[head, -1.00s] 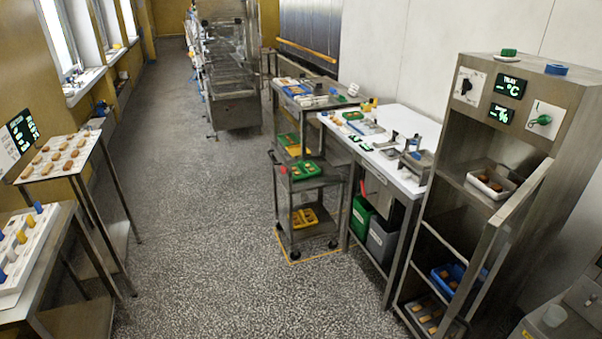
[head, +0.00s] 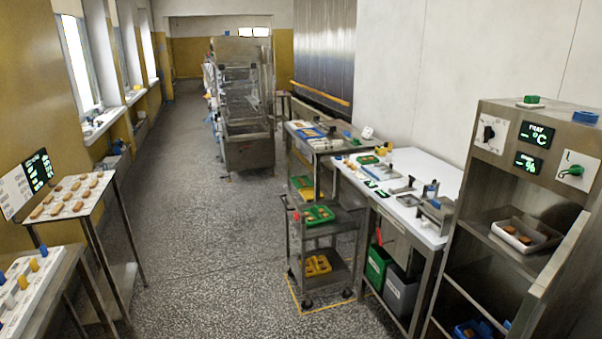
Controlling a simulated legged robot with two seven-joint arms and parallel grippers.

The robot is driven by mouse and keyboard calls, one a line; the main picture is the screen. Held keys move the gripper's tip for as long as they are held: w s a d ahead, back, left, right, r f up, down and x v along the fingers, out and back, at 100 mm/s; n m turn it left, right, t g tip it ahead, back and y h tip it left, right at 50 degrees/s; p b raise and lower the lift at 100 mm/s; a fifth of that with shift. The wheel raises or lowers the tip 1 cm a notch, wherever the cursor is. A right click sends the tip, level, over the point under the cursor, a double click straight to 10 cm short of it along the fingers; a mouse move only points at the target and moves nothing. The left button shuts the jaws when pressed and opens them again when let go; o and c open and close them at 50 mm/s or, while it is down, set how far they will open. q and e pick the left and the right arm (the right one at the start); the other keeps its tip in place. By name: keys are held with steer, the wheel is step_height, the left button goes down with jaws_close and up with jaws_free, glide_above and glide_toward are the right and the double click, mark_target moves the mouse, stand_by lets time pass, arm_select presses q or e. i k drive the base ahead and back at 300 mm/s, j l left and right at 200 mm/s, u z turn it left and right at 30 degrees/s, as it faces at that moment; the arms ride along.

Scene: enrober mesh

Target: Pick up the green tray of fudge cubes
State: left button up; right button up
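A green tray (head: 319,222) with small brown contents sits on the upper shelf of the small grey trolley in the middle right. The contents look like cubes, but are too small to be sure. A second green item (head: 367,160) lies at the far end of the white-topped table. Another green item (head: 301,183) shows on a shelf of the bench behind the trolley. I cannot tell which green one holds the fudge. Neither of my grippers is in view.
The trolley (head: 328,272) stands within a yellow floor outline, with a yellow tray (head: 317,265) on its lower shelf. A white-topped table (head: 430,165) and steel cabinet (head: 520,118) are on the right. Stands with trays are on the left. The speckled floor (head: 210,240) between is clear.

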mark_target(316, 214)
steer(key=i+u, duration=0.4)
steer(key=i, duration=2.05)
steer(key=i+j+z, duration=0.2)
steer(key=i, duration=0.25)
steer(key=i+z, duration=0.2)
steer(key=i, duration=0.25)
steer(key=i+j+z, duration=0.2)
steer(key=i, duration=0.25)
steer(key=i+j+z, duration=0.2)
steer(key=i+j, duration=0.2)
steer(key=i+j+z, duration=0.35)
steer(key=i, duration=0.05)
